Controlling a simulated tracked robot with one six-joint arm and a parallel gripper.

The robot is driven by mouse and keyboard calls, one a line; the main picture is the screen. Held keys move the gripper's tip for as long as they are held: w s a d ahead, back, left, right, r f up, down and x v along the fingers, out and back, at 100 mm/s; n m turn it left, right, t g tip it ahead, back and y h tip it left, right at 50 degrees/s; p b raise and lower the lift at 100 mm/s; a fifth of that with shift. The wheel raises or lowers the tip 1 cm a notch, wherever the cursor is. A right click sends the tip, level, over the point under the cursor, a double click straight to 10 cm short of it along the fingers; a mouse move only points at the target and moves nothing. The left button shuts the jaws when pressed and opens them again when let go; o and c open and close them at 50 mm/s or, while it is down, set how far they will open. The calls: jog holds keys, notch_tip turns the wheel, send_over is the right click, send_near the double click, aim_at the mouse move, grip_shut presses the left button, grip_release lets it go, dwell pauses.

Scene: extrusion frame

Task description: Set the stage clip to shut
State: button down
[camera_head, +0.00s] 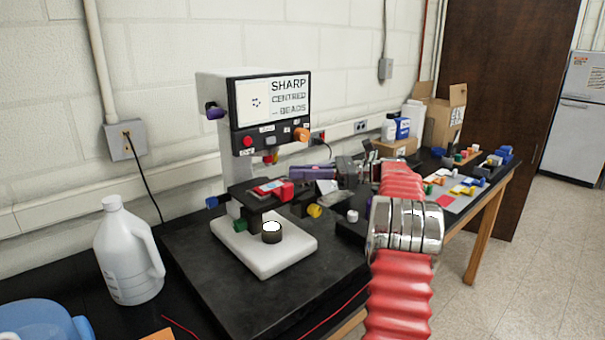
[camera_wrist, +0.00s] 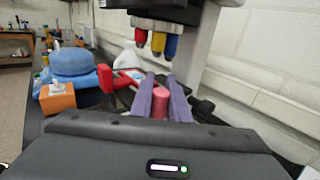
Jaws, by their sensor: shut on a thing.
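The microscope's dark stage (camera_head: 250,198) carries a slide with red and pale areas (camera_head: 268,187). A red block-like part (camera_head: 286,191), which looks like the stage clip, sits at the stage's right corner; a red part (camera_wrist: 108,79) also shows left of my fingers in the wrist view. My gripper (camera_head: 292,172) reaches in from the right, just above the stage. In the wrist view its purple fingers (camera_wrist: 161,98) are shut on a pinkish-red round knob (camera_wrist: 160,105). Whether this knob joins the red part is hidden, and the clip's setting is unclear.
Red, yellow and blue objectives (camera_wrist: 157,43) hang over the stage, close above my fingers. A white jug (camera_head: 128,250) stands left of the microscope base (camera_head: 275,255). A tray with coloured parts (camera_head: 455,190) lies at the right. An orange box (camera_wrist: 57,99) shows in the wrist view.

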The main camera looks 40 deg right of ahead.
jog(key=shift+w+a+n+g+y, duration=0.1)
jog(key=shift+a+n+g+y, duration=0.05)
jog(key=shift+n+g+y, duration=0.9)
jog(key=shift+h, duration=0.25)
jog(key=c, duration=1.7)
grip_release()
